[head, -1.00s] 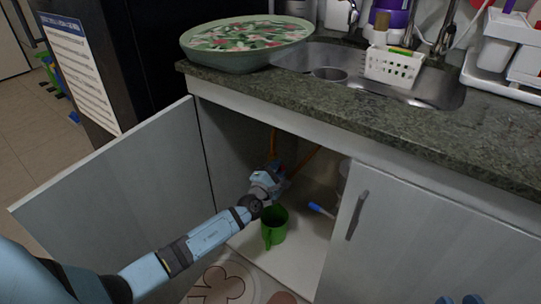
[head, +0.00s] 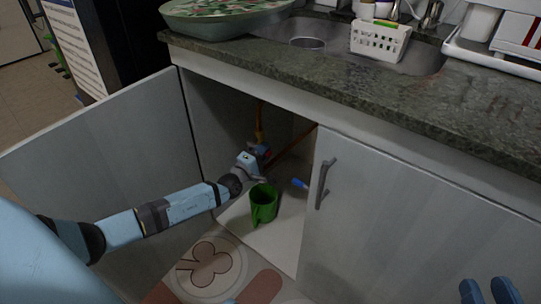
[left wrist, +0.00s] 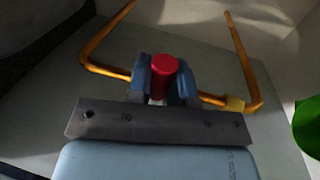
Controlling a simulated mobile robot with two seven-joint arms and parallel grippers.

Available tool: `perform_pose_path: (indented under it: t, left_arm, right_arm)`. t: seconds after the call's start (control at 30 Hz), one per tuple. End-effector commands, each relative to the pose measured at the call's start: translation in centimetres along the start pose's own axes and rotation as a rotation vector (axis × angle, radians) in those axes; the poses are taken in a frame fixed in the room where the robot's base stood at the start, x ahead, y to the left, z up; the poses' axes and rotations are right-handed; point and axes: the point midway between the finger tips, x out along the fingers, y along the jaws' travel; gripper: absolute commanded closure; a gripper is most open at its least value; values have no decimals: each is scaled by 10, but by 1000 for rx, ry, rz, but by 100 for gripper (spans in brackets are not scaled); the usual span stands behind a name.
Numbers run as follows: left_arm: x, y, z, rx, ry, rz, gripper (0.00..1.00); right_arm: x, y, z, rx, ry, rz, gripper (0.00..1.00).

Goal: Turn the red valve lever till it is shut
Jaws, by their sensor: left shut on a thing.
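The red valve lever (left wrist: 165,65) shows as a round red end between the two blue fingers of my left gripper (left wrist: 161,85) in the left wrist view. The gripper is shut on it. In the head view my left gripper (head: 254,160) reaches into the open cabinet, by an orange pipe (head: 259,120). Only a little red of the lever shows there; my gripper hides the rest and the valve body. The lever's angle cannot be told. My right gripper (head: 488,290) shows as two blue fingers apart at the bottom right, empty.
An open cabinet door (head: 100,180) is on the left; a closed door (head: 400,220) is on the right. The counter (head: 350,90) runs above.

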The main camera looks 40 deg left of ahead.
Motion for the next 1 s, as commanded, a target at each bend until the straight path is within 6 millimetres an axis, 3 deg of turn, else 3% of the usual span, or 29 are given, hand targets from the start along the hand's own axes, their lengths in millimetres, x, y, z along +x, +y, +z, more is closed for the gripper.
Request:
perform_pose_path:
  t: [0.2, 0.67, 0.7, 0.8, 1.0]
  left_arm:
    - [0, -1, -10, 39, -6, 1, 100]
    - [-1, -3, -12, 47, -8, -2, 100]
    - [-1, -3, -12, 47, -8, -3, 77]
    - [-1, -3, -11, 46, -8, -3, 55]
    - [-1, -2, -11, 43, -8, -1, 55]
  right_arm:
    - [0, 3, -4, -32, 25, 0, 64]
    - [1, 4, -3, -35, 22, 3, 64]
    - [1, 4, -2, -34, 21, 3, 64]
    - [2, 4, -1, -33, 19, 4, 64]
    - [2, 4, 0, -30, 18, 5, 64]
